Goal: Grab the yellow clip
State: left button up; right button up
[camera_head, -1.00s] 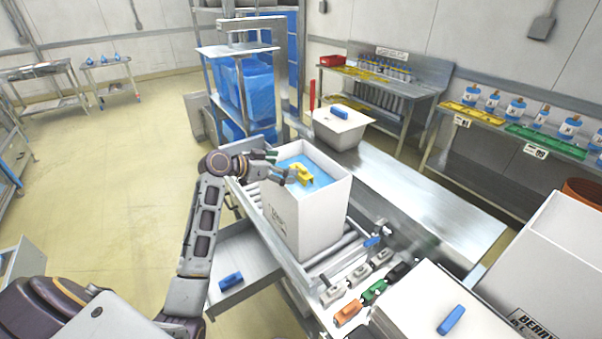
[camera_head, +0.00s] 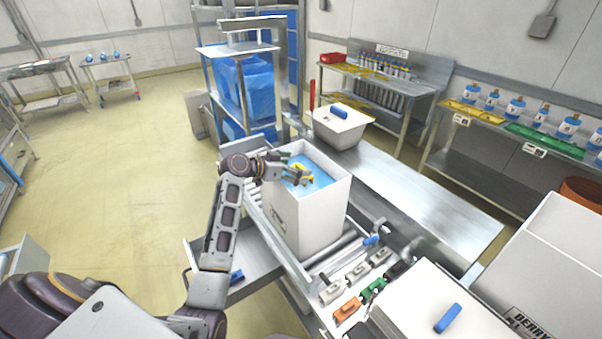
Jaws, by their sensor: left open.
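The yellow clip (camera_head: 299,168) is at the white box (camera_head: 310,217) on the roller conveyor, over the blue liner (camera_head: 318,179) inside it. My left gripper (camera_head: 297,175) is open at the clip and partly covers it. I cannot tell whether the fingers touch the clip. My right gripper is not in view.
A large white carton (camera_head: 560,262) stands at the right. The metal table (camera_head: 430,200) behind is mostly bare.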

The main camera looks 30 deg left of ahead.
pick_arm(q)
jog(key=shift+c, duration=0.4)
jog(key=c, duration=0.6)
jog(key=shift+r, duration=0.15)
notch_tip(320, 180, up, 10)
jog(key=b, duration=0.1)
dwell(0.5)
